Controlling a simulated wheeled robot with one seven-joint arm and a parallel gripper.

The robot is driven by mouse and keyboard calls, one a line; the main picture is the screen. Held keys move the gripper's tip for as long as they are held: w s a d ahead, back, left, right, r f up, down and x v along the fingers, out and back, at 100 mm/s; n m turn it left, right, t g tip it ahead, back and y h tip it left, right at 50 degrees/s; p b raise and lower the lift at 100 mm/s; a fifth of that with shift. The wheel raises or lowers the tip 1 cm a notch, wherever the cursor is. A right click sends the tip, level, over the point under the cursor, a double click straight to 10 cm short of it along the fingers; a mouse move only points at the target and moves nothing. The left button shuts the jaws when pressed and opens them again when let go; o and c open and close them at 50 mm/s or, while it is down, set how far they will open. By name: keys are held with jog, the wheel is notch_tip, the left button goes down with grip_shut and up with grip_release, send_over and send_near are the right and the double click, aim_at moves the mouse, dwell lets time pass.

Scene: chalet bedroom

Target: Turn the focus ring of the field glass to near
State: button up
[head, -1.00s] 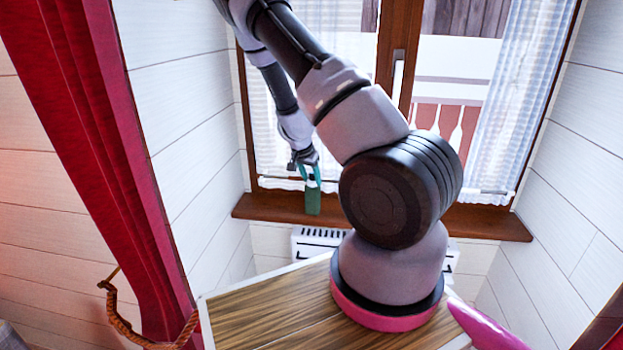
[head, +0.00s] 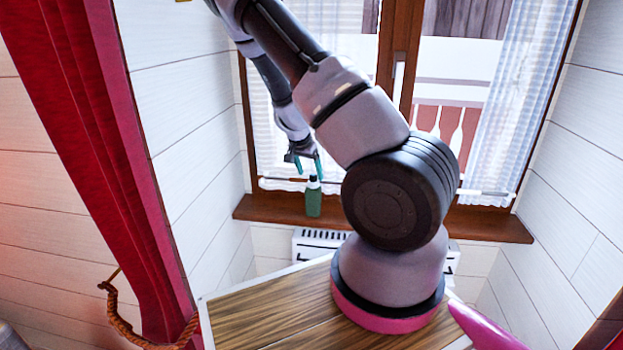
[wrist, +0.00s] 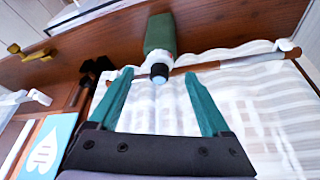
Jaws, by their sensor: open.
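The field glass (head: 313,197) is a small green upright body with a white ring and a dark top. It stands on the wooden window sill in the head view. In the wrist view the field glass (wrist: 160,42) shows its green body, a pale ring (wrist: 158,61) and a dark end beyond the fingertips. My gripper (head: 308,165) is open and empty just above it and a little left in the head view. In the wrist view my gripper (wrist: 157,76) has its teal fingers spread wide, apart from the glass. Any marks on the ring are too small to read.
The wooden sill (head: 270,209) is narrow, with the window and its lace curtains (head: 490,120) close behind. A white radiator (head: 320,238) is below. A red curtain (head: 100,150) hangs at the left. The sill right of the glass is partly hidden by my arm.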

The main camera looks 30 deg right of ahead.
jog(key=v, duration=0.6)
jog(key=shift+r, duration=0.3)
jog(key=shift+s+a, duration=0.15)
jog(key=shift+a, duration=0.05)
